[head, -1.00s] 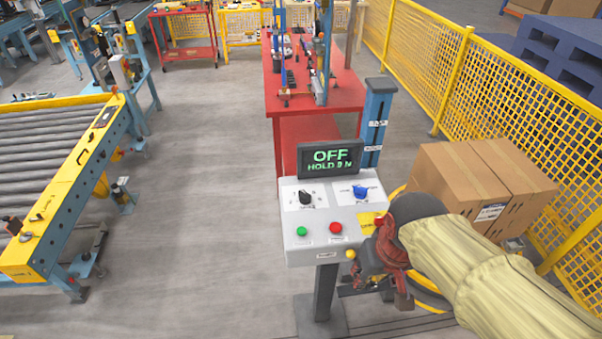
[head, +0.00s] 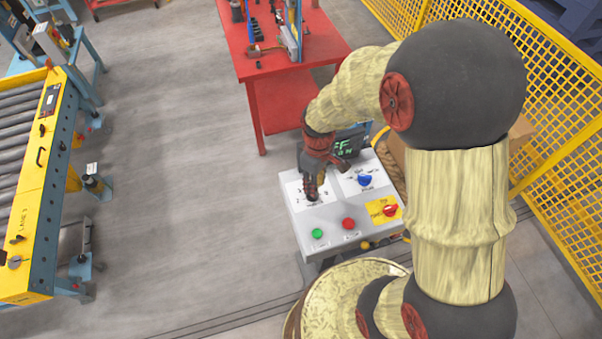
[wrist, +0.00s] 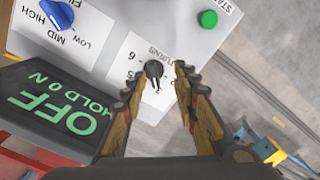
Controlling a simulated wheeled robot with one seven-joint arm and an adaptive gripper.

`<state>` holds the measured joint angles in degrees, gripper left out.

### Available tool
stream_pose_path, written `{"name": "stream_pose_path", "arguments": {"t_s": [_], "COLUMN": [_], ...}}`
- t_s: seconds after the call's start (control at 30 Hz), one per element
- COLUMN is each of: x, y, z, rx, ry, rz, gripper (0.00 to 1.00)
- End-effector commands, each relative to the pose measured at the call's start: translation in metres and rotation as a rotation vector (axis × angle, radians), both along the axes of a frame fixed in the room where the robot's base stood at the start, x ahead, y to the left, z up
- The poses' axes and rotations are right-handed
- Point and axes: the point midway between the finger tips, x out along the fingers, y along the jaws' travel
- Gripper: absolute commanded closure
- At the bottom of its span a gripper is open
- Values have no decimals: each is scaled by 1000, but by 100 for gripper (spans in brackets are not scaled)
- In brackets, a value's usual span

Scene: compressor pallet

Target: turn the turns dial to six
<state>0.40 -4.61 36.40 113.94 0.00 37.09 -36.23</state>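The turns dial (wrist: 154,70) is a small black knob on a white label marked TURNS, with the figures 6 and 5 showing at its left. Its exact setting is hard to read. My gripper (wrist: 159,74) is open, its two fingers apart on either side of the knob; contact cannot be told. In the head view my gripper (head: 312,188) comes down over the left part of the grey control panel (head: 335,217) and hides the dial.
A blue knob (head: 364,180), marked LOW, MID and HIGH, sits right of the dial. Green (head: 317,233) and red (head: 348,224) buttons and a red switch (head: 389,210) on yellow lie nearer. The display (wrist: 58,108) reads OFF and HOLD, behind the panel.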

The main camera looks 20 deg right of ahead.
Motion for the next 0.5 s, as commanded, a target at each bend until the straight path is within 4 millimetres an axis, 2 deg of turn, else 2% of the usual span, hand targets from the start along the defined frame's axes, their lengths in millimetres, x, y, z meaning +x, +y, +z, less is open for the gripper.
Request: {"name": "stream_pose_path", "arguments": {"t_s": [0.1,0.33,0.5], "x": [13,17,15], "y": [0,0,0], "z": [3,2,-15], "rx": [3,4,5], "ry": [-34,-49,-44], "rz": [74,155,162], "gripper": [70,70,70]}}
